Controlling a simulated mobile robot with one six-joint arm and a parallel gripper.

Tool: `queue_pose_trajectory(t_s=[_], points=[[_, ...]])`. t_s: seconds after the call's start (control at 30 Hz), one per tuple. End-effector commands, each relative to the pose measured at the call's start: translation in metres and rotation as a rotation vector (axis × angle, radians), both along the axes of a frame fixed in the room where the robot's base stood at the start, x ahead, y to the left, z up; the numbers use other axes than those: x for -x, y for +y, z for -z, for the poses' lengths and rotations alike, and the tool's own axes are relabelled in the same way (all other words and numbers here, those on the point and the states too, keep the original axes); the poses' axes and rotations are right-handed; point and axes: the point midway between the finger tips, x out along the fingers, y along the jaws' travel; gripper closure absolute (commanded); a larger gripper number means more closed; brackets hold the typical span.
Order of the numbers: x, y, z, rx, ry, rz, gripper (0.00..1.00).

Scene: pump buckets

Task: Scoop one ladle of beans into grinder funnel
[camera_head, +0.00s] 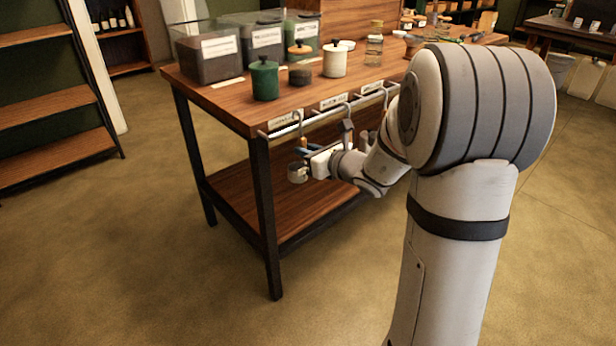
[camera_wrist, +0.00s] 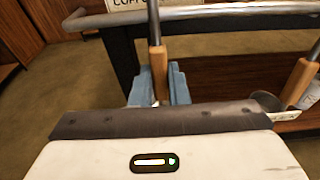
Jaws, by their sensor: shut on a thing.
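My gripper (camera_head: 304,149) is shut on the wooden handle of a ladle (camera_head: 297,173) at the table's front rail. Its blue fingers (camera_wrist: 159,86) close around the handle (camera_wrist: 156,60) in the wrist view. The ladle's metal shaft rises in front of the rail, and its small bowl hangs below my gripper in the head view. I cannot tell whether its hook still bears on the rail. Clear bins stand on the table: a dark-filled one (camera_head: 209,52), a middle one (camera_head: 263,42) and a green-looking one (camera_head: 301,30). I cannot make out a grinder funnel.
The metal rail (camera_head: 290,128) runs along the wooden table's (camera_head: 208,90) edge. Another wooden-handled utensil (camera_wrist: 299,82) hangs to the right. A green jar (camera_head: 264,80), a white jar (camera_head: 335,60) and a glass jar (camera_head: 374,50) stand on top. The floor at left is clear.

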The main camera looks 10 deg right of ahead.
Motion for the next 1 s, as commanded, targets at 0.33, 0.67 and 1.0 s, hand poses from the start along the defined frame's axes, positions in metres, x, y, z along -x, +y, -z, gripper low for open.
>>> queue_pose_trajectory(t_s=[0.33, 0.67, 1.0], points=[[0.000, 0.000, -0.005, 0.000, -0.001, 0.000, 1.00], [0.016, -0.010, -0.005, 0.000, -0.001, 0.002, 1.00], [0.040, -0.024, -0.005, 0.001, -0.001, 0.001, 1.00]])
